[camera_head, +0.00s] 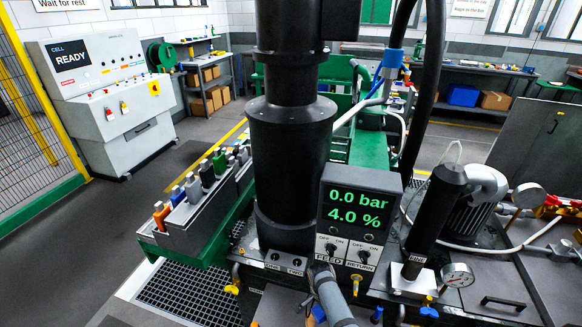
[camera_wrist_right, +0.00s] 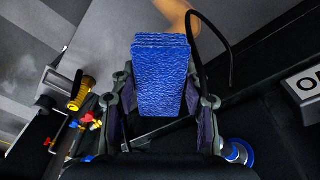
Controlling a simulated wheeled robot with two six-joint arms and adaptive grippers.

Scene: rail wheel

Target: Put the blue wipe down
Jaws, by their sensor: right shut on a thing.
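The blue wipe (camera_wrist_right: 162,75) is a folded, textured stack of several layers, seen in the right wrist view. My right gripper (camera_wrist_right: 165,103) is shut on it, with one finger at each side. The wipe stands out beyond the fingertips, and a dark surface lies behind it. I cannot tell whether the wipe touches that surface. The wipe cannot be made out for sure in the head view. My left gripper is in neither view.
A control box (camera_head: 359,214) reads 0.0 bar and 4.0 %, with feed and return switches below. A thick black column (camera_head: 291,150) stands beside it. A pressure gauge (camera_head: 457,275) is at the right.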

